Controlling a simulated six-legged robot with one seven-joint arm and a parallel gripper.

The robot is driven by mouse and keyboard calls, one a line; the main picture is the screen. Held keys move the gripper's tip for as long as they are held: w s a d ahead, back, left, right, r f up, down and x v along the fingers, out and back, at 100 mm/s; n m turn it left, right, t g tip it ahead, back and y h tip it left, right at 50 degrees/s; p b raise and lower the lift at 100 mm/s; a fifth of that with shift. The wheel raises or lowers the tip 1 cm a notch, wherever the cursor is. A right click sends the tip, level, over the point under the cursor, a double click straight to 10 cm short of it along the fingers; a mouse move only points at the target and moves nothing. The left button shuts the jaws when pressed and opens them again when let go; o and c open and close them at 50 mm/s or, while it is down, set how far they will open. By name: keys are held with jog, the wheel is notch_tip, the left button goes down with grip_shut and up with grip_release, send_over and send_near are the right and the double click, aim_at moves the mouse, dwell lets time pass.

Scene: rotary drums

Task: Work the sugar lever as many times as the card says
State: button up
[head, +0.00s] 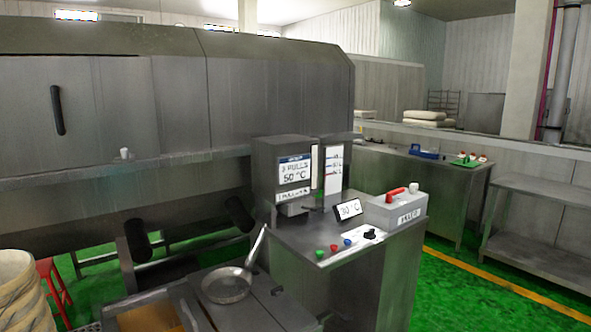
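A grey dispenser box (268,163) stands on the metal counter. A white card (294,173) on its front appears to read "3 PULLS" and "50 °C". A smaller label (293,195) below the card is too small to read surely. A narrow white upright part (314,166), possibly the lever, stands at the box's right front edge, beside a white panel (333,170) with small marks. I cannot tell for certain which part is the sugar lever. My gripper is not in view.
A small display (348,209) seems to read "30 °C". Beside it is a grey box (398,210) with a red handle (395,192). Coloured buttons (333,248) line the counter front. A pan (228,284) lies front left. Green floor (450,290) is free at right.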

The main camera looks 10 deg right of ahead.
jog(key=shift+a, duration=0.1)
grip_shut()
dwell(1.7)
